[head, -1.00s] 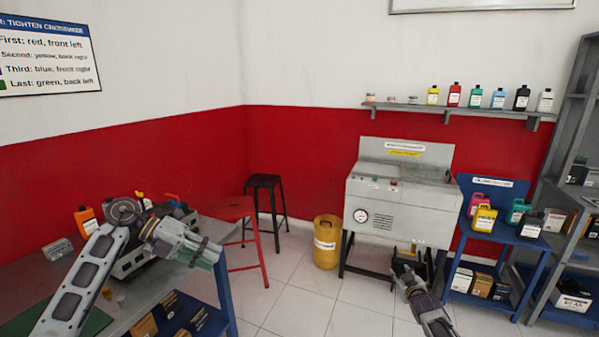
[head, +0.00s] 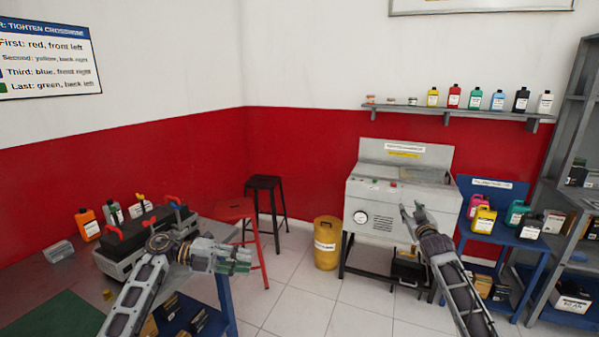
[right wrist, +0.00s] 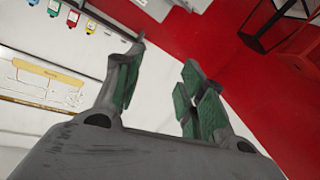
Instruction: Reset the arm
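My left gripper (head: 243,258) is at the left of the head view, past the right end of the engine trainer (head: 130,252) and above the bench edge. It points right, and its fingers look close together; whether they are open is unclear. My right gripper (head: 412,215) is raised in front of the grey washing machine (head: 375,205). In the right wrist view its green-padded fingers (right wrist: 160,90) stand apart with nothing between them. The engine trainer carries red and yellow handles on top.
The bench (head: 40,285) is at the left. A blue cart (head: 530,245) with jugs and a grey rack (head: 578,130) are at the right. Floor at centre is clear.

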